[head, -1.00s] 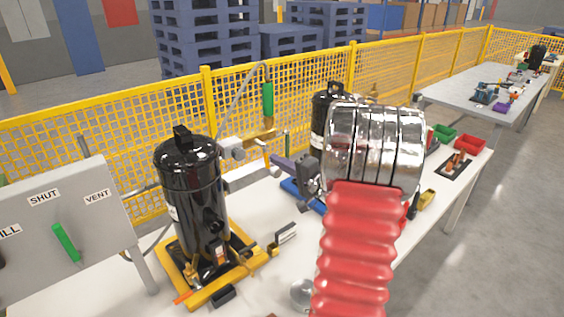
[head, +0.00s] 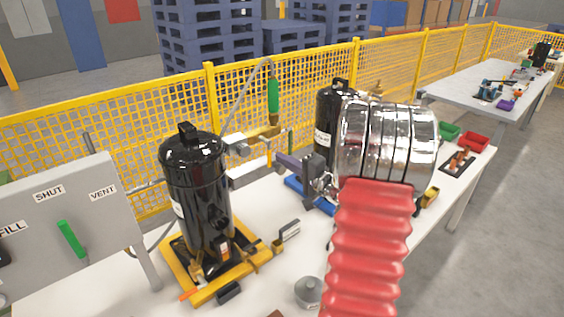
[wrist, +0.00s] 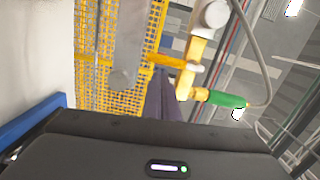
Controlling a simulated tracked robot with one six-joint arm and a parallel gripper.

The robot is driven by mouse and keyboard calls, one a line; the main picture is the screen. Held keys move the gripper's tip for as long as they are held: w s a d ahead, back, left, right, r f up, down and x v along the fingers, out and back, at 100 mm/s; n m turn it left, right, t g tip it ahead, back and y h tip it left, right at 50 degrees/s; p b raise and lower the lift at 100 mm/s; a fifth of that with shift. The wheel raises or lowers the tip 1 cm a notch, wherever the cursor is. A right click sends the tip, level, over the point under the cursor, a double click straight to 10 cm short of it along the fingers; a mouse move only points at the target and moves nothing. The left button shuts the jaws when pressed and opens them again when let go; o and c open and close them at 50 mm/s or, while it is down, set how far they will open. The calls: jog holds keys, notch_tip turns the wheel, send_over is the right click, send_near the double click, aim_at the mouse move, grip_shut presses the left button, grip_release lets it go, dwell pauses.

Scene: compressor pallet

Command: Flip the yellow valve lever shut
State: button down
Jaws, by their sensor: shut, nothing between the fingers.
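The yellow valve lever (head: 268,157) hangs down below the brass fitting (head: 262,133), behind the left black compressor. In the wrist view, turned on its side, the lever (wrist: 168,62) sticks out left from the pale brass valve body (wrist: 194,58). A green-handled hose end (head: 273,97) rises from the fitting; its green grip (wrist: 227,98) also shows in the wrist view. My gripper (head: 278,156) has purple fingers, shut and empty, with their tips close to the lever. In the wrist view the fingers (wrist: 161,95) end just below it; I cannot tell whether they touch.
The left black compressor (head: 197,190) stands on a yellow base left of my gripper; another (head: 326,118) stands behind my arm. A grey panel (head: 60,225) with a green lever is at left. A yellow mesh fence (head: 120,165) runs behind. A grey round part (head: 308,291) sits on the white table.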

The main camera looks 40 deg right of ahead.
jog(key=s+d, duration=0.3)
jog(key=s, duration=0.7)
jog(key=shift+s, duration=0.35)
dwell(0.4)
